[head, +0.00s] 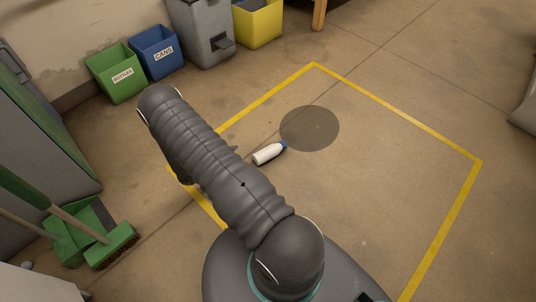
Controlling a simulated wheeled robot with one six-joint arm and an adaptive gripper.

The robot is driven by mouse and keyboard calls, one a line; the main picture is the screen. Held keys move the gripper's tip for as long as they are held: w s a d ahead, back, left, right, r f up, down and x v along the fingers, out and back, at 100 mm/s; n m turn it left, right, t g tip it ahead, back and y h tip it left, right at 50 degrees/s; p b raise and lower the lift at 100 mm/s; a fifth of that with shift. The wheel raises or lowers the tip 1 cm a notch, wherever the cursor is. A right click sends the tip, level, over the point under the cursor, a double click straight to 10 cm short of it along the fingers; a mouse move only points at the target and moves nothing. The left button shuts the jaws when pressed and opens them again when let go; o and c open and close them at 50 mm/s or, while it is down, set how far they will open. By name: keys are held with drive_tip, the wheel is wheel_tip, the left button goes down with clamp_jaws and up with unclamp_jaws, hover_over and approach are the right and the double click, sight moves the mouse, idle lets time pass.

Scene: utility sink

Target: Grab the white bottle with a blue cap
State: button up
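The white bottle (266,154) lies on its side on the concrete floor, inside the yellow taped square. Its blue cap (284,145) points to the upper right, close to a dark round patch on the floor. My arm reaches from the bottom middle toward the upper left and passes just left of the bottle. My gripper is hidden behind the arm, so its fingers and any contact with the bottle cannot be seen.
A green bottles bin (116,76), a blue cans bin (156,51), a grey bin (203,33) and a yellow bin (259,23) stand along the back wall. A green broom (112,244) and dustpan (70,241) are at lower left. The floor right of the bottle is clear.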

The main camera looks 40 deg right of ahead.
drive_tip(key=n, duration=0.1)
approach(264, 155)
drive_tip(key=a, duration=0.1)
drive_tip(key=a+f, duration=0.1)
drive_tip(key=shift+w+a+f+t, duration=0.1)
drive_tip(key=shift+w+a+t, duration=0.1)
drive_tip(key=shift+a+t, duration=0.15)
drive_tip(key=shift+d+f, duration=0.2)
drive_tip(key=shift+d, duration=0.1)
drive_tip(key=x, duration=0.6)
drive_tip(key=shift+d+f, duration=0.15)
drive_tip(key=shift+d, duration=0.25)
drive_tip(key=shift+r+x, duration=0.15)
drive_tip(key=shift+x, duration=1.45)
drive_tip(key=shift+r+x, duration=0.15)
drive_tip(key=shift+x, duration=1.4)
drive_tip(key=shift+w+d, duration=0.1)
drive_tip(key=shift+d, duration=0.05)
drive_tip(key=c, duration=0.9)
